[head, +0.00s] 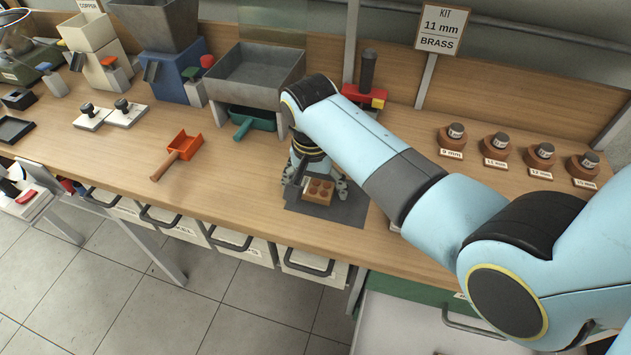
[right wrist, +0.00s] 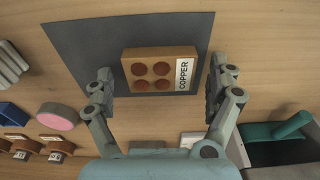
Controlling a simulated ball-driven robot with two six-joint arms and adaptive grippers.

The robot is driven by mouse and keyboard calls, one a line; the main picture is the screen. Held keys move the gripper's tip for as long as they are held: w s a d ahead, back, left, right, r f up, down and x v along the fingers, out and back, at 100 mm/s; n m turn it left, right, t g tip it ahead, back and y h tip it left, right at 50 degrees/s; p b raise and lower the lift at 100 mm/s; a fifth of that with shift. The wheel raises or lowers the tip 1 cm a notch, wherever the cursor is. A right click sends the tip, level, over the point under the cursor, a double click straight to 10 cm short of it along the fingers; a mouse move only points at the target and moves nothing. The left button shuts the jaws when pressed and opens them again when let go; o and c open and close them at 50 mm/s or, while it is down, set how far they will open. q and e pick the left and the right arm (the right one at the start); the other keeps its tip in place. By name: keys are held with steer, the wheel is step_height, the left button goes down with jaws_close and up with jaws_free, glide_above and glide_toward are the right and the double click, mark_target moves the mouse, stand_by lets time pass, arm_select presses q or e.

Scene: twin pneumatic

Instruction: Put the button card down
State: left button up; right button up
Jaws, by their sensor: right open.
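The button card (head: 318,191) is a small tan block with brown round buttons. In the right wrist view the card (right wrist: 187,54) shows a white COPPER label on its right end. It lies flat on the dark grey mat (head: 325,213), near the front edge of the bench. My right gripper (head: 320,184) is lowered over the mat, with its fingers spread on either side of the card. In the right wrist view a gap shows between each finger and the card. The mat (right wrist: 75,47) extends beyond the card. My left gripper is not in view.
An orange scoop (head: 183,146) lies left of the mat. A grey hopper bin (head: 258,72) with a green scoop (head: 252,122) stands behind. Several brown weights (head: 452,139) with size labels stand at right. The bench between orange scoop and mat is clear.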

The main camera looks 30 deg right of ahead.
mark_target(313, 193)
step_height(313, 193, up, 12)
steer(key=a, duration=0.1)
steer(key=shift+s, duration=0.45)
stand_by(0.3)
